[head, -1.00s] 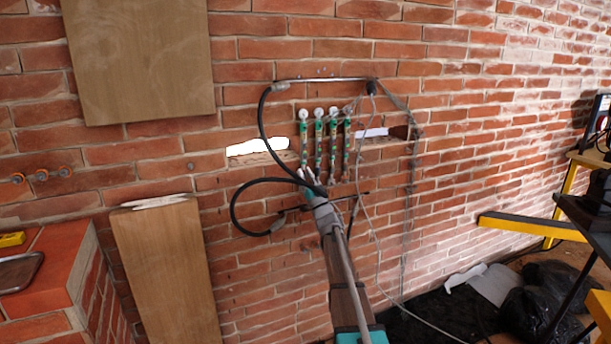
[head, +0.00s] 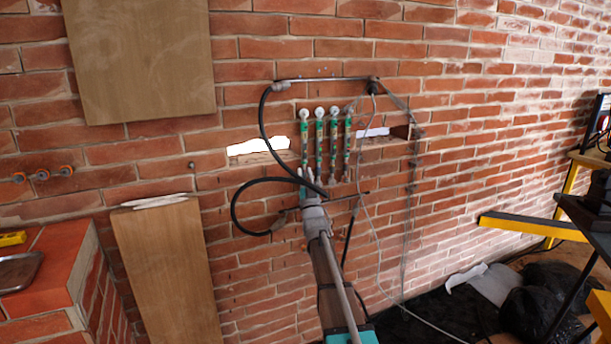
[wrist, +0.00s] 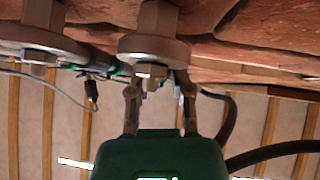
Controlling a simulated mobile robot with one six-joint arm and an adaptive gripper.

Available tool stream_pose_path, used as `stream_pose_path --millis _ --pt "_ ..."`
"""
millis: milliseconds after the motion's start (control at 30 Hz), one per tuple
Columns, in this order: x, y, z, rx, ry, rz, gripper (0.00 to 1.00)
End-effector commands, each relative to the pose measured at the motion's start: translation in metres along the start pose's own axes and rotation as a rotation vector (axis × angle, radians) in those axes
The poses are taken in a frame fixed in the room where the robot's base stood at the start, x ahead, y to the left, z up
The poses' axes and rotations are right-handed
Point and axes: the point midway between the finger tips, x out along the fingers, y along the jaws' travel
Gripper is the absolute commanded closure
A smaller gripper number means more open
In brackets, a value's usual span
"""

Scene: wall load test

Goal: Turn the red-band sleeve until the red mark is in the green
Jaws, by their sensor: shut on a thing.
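Several slim green gauge rods (head: 319,142) with white round tops hang side by side on the brick wall. My gripper (head: 305,181) is at the lower end of the leftmost rod (head: 304,140). In the wrist view, my gripper's two fingers (wrist: 160,88) are shut on a small metal fitting (wrist: 150,71), just under a round metal disc (wrist: 155,46). I take this fitting to be the sleeve, but no red band shows. The red mark and its place against the green are too small or hidden to read.
A black hose (head: 263,120) loops left of the rods, and a lower one (head: 240,195) curves beside my gripper. A thin cable (head: 366,215) hangs on the right. Wooden boards (head: 140,60) flank the left. A yellow beam (head: 532,226) stands at right.

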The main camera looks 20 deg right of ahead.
Motion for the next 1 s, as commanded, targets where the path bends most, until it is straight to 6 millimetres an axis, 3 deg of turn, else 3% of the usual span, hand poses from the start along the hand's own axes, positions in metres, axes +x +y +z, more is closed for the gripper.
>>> stream_pose_path --millis 400,433,600,1000 --pt "0.001 -0.0002 0.0009 -0.019 -0.003 0.018 1.0" --pt "0.001 -0.0002 0.0009 -0.019 -0.003 0.018 0.7" --pt "0.0007 -0.0001 0.0008 -0.018 -0.003 0.018 0.39" --pt "0.0002 0.0 0.0004 -0.017 -0.002 0.017 0.38"
